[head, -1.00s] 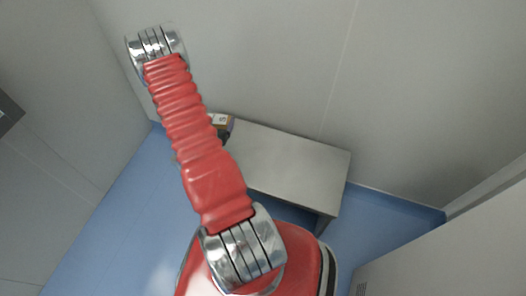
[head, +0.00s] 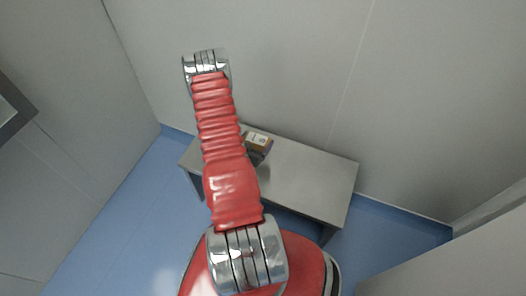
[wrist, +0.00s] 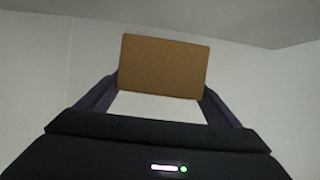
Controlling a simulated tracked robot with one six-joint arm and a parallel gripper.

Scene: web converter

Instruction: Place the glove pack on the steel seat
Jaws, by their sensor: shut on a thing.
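The glove pack (wrist: 163,66) is a brown, box-shaped pack in the wrist view. My gripper (wrist: 155,98) is shut on it, with one dark finger at each side. In the head view the pack (head: 258,140) shows a white and brown top with a dark mark, just right of my red arm. The steel seat (head: 310,184) is a grey bench against the back wall. The pack appears over the left part of the seat; I cannot tell whether it touches it. My arm hides part of the seat and most of the gripper.
A grey wall (head: 290,60) stands behind the seat. A pale cabinet or panel (head: 460,265) is at the lower right. A dark-framed thing (head: 14,108) is at the left edge. The blue floor (head: 125,225) is clear left of the seat, and the right part of the seat is bare.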

